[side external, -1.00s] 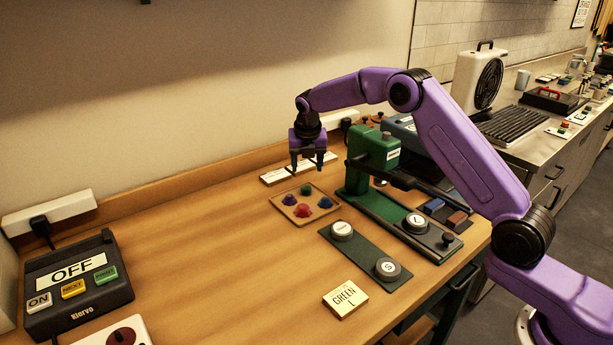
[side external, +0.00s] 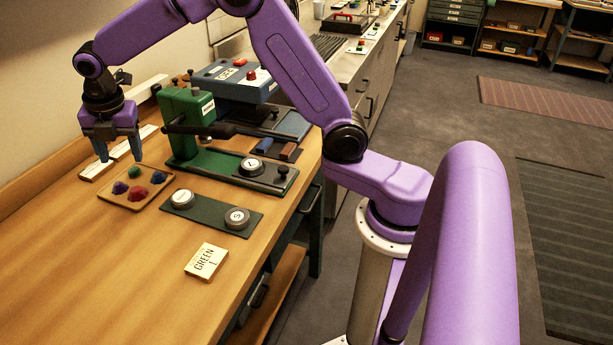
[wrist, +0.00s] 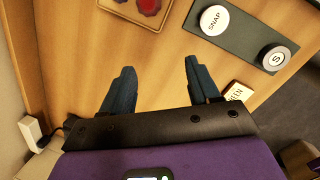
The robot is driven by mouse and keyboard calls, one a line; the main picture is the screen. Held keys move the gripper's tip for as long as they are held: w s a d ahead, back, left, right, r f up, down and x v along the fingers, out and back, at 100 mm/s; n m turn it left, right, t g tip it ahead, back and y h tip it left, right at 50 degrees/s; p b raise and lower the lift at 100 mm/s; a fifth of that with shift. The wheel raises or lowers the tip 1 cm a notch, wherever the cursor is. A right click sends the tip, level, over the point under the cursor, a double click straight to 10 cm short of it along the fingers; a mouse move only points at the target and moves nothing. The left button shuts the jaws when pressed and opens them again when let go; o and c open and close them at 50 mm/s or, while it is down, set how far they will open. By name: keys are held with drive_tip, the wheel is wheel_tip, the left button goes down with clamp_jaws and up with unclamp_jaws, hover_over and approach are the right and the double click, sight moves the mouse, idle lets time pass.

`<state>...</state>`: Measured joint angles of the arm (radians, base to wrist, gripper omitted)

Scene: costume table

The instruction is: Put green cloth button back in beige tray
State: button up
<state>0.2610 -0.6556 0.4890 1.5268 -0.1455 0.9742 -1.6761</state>
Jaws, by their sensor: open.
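The beige tray (side external: 128,206) lies on the wooden table with several small coloured pieces in it. The green cloth button (side external: 134,172) sits in its back part; a blue one (side external: 158,177) is at the right, a purple one (side external: 119,188) at the left and a red one (side external: 138,193) at the front. My gripper (side external: 120,157) is open and points down, above and behind the tray in the side view. In the wrist view my gripper (wrist: 158,70) has nothing between its fingers but bare table. Only part of the tray (wrist: 130,14) shows there, with the green button out of frame.
A dark green plate (side external: 210,211) with two round dies lies right of the tray. A green press (side external: 187,125) with a long lever stands behind it. A card reading GREEN (side external: 206,262) lies in front. A white strip (side external: 118,152) lies behind the tray. The front-left table is clear.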

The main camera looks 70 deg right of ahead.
drive_tip(key=s+a+r+m, duration=0.2)
drive_tip(key=s+m, duration=0.4)
drive_tip(key=s, duration=1.3)
drive_tip(key=s+d+f+m+g, duration=0.1)
drive_tip(key=s+d+m, duration=0.2)
drive_tip(key=s, duration=0.6)
drive_tip(key=s+d+f+m+g+y, duration=0.1)
drive_tip(key=s+d+m, duration=0.2)
drive_tip(key=s, duration=0.7)
drive_tip(key=shift+s+d+f, duration=0.3)
drive_tip(key=shift+d+f, duration=0.1)
drive_tip(key=shift+d, duration=0.7)
